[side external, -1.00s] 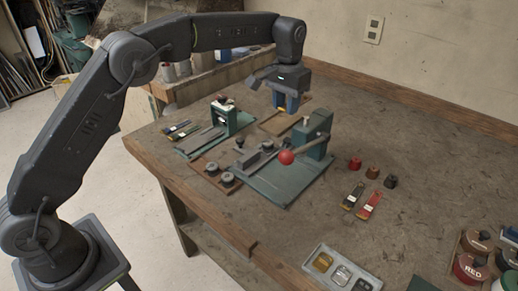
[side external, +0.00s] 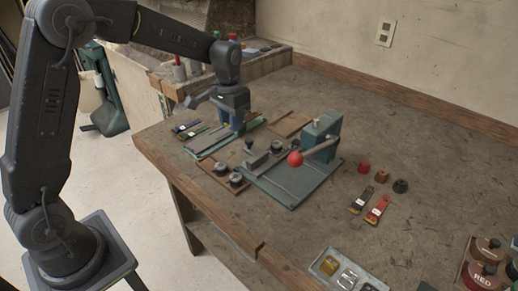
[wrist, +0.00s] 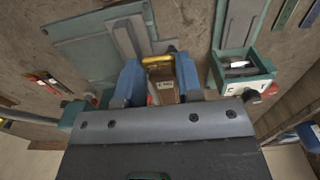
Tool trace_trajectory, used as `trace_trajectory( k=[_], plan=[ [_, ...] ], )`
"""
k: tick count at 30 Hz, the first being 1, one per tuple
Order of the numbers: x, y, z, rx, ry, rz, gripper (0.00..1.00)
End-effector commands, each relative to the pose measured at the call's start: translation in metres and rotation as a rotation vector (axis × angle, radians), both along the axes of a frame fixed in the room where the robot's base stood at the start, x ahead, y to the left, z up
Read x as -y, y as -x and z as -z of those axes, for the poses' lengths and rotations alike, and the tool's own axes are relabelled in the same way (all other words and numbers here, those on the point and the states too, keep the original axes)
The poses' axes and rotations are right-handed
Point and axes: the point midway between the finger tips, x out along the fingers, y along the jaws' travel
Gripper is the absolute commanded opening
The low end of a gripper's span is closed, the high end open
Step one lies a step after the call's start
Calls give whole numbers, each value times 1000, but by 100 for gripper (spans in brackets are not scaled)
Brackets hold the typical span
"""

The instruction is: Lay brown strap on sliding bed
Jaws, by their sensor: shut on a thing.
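My gripper (side external: 232,124) is at the rear left of the workbench, over the small green machine. In the wrist view its blue fingers (wrist: 159,82) are shut on a brown strap (wrist: 167,92) with a yellow buckle end and a white label. In the side view the strap is hidden by the gripper. A long grey bar (wrist: 243,20) runs out from the small green machine, to the right of the fingers in the wrist view. Another grey bar (wrist: 125,40) lies on a green plate to their left. I cannot tell which bar is the sliding bed.
The green lever press (side external: 323,135) with its red ball knob (side external: 295,159) stands right of my gripper. A dark strap (side external: 361,200) and a red strap (side external: 377,209) lie further right. A metal tray of buckles (side external: 347,272) is at the front. Bare bench lies beyond the press.

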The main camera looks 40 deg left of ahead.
Motion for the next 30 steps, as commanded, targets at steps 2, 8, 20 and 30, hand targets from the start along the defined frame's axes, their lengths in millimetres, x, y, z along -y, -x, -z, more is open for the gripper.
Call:
trace_trajectory(
  k=[2,8,20,30],
  plan=[
    [18,-8,12,-2,0,5,10],
    [51,-24,34,-1,0,2,10],
    [63,-30,64,-3,0,-2,10],
    [63,-31,82,1,0,-2,10]
  ],
)
